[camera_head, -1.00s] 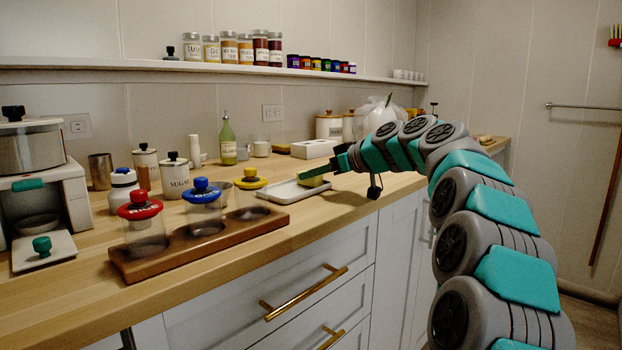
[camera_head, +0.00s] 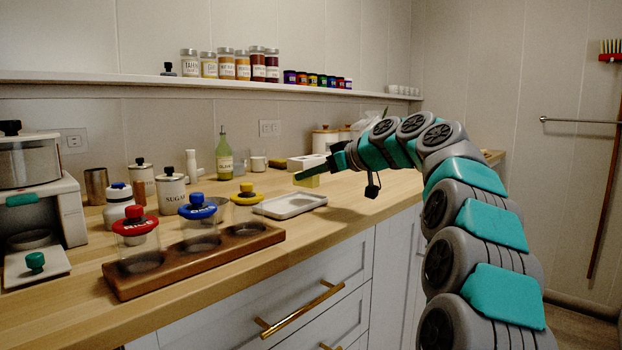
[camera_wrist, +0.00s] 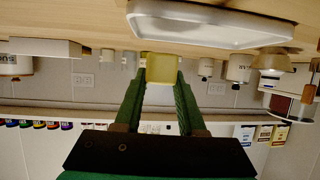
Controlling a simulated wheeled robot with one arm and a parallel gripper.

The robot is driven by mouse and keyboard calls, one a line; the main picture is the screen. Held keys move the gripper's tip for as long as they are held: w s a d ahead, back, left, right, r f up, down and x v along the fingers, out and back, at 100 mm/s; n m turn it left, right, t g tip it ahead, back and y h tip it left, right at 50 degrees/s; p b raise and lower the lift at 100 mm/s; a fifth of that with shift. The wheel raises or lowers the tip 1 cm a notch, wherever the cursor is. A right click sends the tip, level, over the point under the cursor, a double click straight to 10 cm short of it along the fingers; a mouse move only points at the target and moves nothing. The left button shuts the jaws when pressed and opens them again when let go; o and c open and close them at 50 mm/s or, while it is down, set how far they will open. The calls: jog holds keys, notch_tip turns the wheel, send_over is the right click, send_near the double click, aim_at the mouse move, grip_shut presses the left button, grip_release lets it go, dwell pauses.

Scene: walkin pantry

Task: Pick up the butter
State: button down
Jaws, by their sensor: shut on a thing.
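The butter is a small yellow block (camera_head: 308,181), held at the tip of my gripper (camera_head: 314,174) in the head view. My gripper is shut on it, and the block is above the counter, just over the right end of the white tray (camera_head: 288,206). In the wrist view the butter (camera_wrist: 160,67) sits between the two green fingertips of my gripper (camera_wrist: 160,76). The tray also shows in the wrist view (camera_wrist: 210,42), apart from the butter and empty where I can see it.
A wooden holder (camera_head: 200,258) with lidded glass jars stands left of the tray. A green bottle (camera_head: 225,158), a sugar canister (camera_head: 171,193) and a white box (camera_head: 305,162) stand behind. The counter front right of the tray (camera_head: 350,212) is clear.

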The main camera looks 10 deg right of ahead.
jog(key=shift+s+a, duration=0.15)
jog(key=shift+s, duration=0.4)
jog(key=s+a, duration=0.1)
jog(key=s, duration=0.3)
jog(key=s+a+r+b, duration=0.1)
jog(key=s, duration=0.4)
jog(key=s+b, duration=0.1)
jog(key=s, duration=0.4)
jog(key=shift+a+r, duration=0.15)
jog(key=shift+a, duration=0.25)
